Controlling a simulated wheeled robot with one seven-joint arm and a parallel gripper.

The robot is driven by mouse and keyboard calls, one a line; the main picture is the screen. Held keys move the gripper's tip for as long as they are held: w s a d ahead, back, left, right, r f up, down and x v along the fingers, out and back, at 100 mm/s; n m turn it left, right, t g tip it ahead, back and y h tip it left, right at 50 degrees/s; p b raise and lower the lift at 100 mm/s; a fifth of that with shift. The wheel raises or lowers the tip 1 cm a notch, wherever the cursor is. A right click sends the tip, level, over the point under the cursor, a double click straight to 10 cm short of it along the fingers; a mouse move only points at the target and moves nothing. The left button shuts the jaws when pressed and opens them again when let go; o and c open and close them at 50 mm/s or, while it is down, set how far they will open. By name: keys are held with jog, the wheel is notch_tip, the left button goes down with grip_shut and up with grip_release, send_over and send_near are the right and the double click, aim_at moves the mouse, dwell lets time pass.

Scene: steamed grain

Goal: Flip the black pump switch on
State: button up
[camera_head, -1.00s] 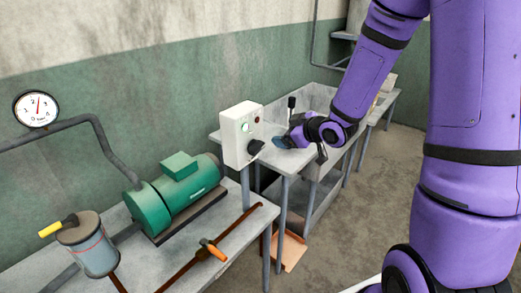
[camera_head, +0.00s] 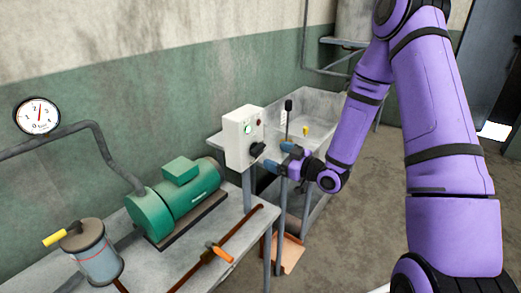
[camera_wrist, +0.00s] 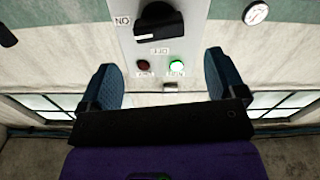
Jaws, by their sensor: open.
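The black pump switch (camera_head: 257,149) is a rotary knob on the right-hand face of a white control box (camera_head: 238,140). My gripper (camera_head: 279,157) is open and empty, just right of the knob in the head view. In the wrist view, its two blue fingers (camera_wrist: 162,68) are spread apart, facing the panel. No contact with the knob is visible.
A green lamp (camera_wrist: 176,67) is lit beside a dark red lamp (camera_wrist: 143,66). A green motor pump (camera_head: 178,202) stands on the grey table left of the box. An upright black-handled lever (camera_head: 288,105) stands behind my gripper, near the grey trough (camera_head: 318,105).

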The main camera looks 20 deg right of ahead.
aim_at(262, 149)
jog(key=x, duration=0.7)
